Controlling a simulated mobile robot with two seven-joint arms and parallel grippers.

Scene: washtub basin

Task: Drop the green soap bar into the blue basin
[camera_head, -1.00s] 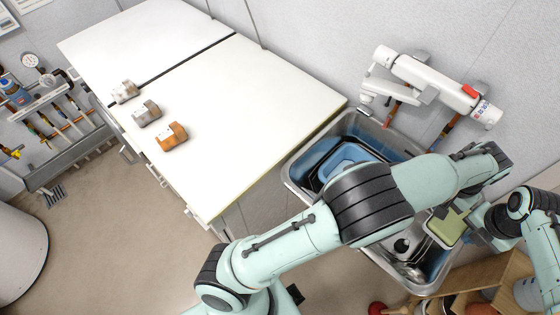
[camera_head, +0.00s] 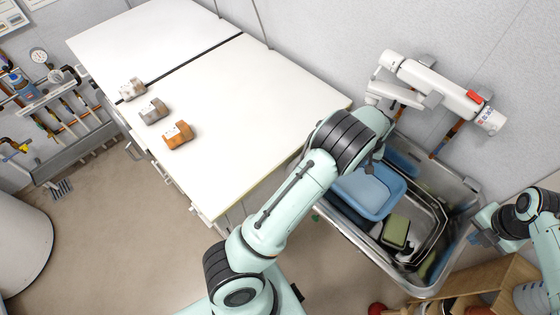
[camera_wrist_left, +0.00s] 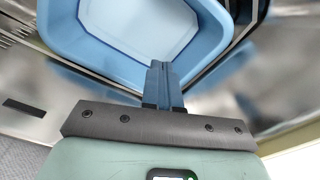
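The blue basin (camera_head: 370,192) sits inside the metal sink in the head view, and its light blue floor is empty. It also fills the top of the left wrist view (camera_wrist_left: 135,35). The green soap bar (camera_head: 395,232) is at the basin's lower right, outside its rim as seen here; I cannot tell if it touches anything. My left gripper (camera_wrist_left: 163,66) is shut, its fingertips over the basin's near rim in the left wrist view; nothing shows between the fingers. My right gripper (camera_head: 477,231) is empty, apparently open, right of the soap over the sink's right side.
The metal sink (camera_head: 352,236) also holds a dark tray (camera_head: 441,222) and other partly hidden items. A white tap unit (camera_head: 440,86) overhangs the sink's back. A white counter (camera_head: 250,105) at left carries several small boxes. A wooden shelf (camera_head: 490,279) stands at lower right.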

